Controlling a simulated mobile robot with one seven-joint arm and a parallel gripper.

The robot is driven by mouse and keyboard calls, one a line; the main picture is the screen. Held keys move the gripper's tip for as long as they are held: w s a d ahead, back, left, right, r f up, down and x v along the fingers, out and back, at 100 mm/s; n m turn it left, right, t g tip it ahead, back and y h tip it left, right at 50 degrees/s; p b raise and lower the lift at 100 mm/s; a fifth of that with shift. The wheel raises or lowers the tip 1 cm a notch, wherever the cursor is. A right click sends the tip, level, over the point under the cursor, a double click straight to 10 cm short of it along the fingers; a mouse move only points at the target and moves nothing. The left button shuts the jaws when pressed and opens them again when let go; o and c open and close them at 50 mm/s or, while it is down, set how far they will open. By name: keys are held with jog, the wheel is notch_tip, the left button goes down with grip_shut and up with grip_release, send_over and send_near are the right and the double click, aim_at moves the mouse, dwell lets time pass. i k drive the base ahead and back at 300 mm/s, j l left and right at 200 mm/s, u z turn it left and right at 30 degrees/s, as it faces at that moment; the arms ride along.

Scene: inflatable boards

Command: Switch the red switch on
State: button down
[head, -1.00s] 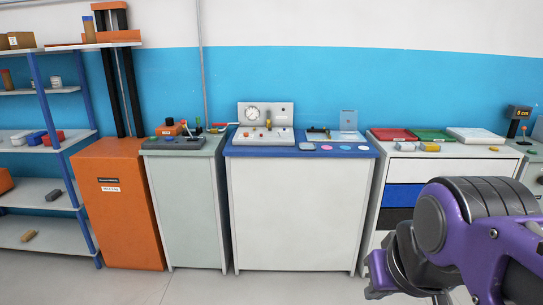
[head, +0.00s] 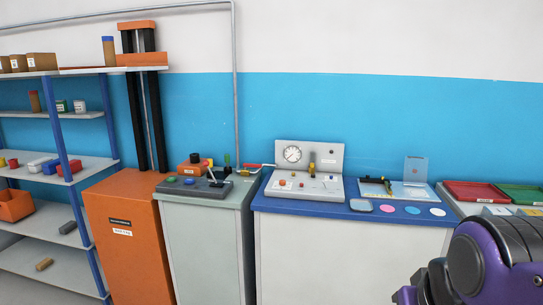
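A grey control panel with a round gauge (head: 292,154) stands on the blue-topped cabinet in the middle of the head view. Its sloped base carries a red-orange knob (head: 282,183), another small red control (head: 301,185) and a small upright lever. A dark console (head: 195,187) on the pale green cabinet to its left has green and blue buttons and a lever. I cannot tell which of the small red parts is the red switch, or its position. My purple arm shows at the lower right, well short of the panels. My gripper is out of view.
An orange machine (head: 130,235) and a shelf unit (head: 62,148) stand at the left. Red (head: 473,192) and green (head: 521,194) trays lie on the right cabinet. Coloured discs lie along the blue top's front edge (head: 350,214).

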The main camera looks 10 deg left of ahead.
aim_at(205, 163)
jog(key=i+u, duration=0.8)
jog(key=u, duration=0.15)
jog(key=i+j+u, duration=0.15)
jog(key=i+u, duration=0.7)
jog(key=i+j+z, duration=0.1)
jog(key=z, duration=0.25)
jog(key=i+j+z, duration=0.15)
jog(key=z, duration=0.15)
jog(key=i+j+z, duration=0.15)
jog(key=z, duration=0.2)
jog(key=i+j+z, duration=0.15)
jog(key=z, duration=0.3)
jog(key=i+j+z, duration=0.25)
jog(key=z, duration=0.2)
jog(key=k+l+z, duration=0.15)
jog(key=l, duration=0.2)
jog(key=k+l+z, duration=0.15)
jog(key=l, duration=0.25)
jog(key=i+j+u, duration=0.15)
jog(key=j, duration=0.2)
jog(key=i+j+u, duration=0.15)
jog(key=j, duration=0.25)
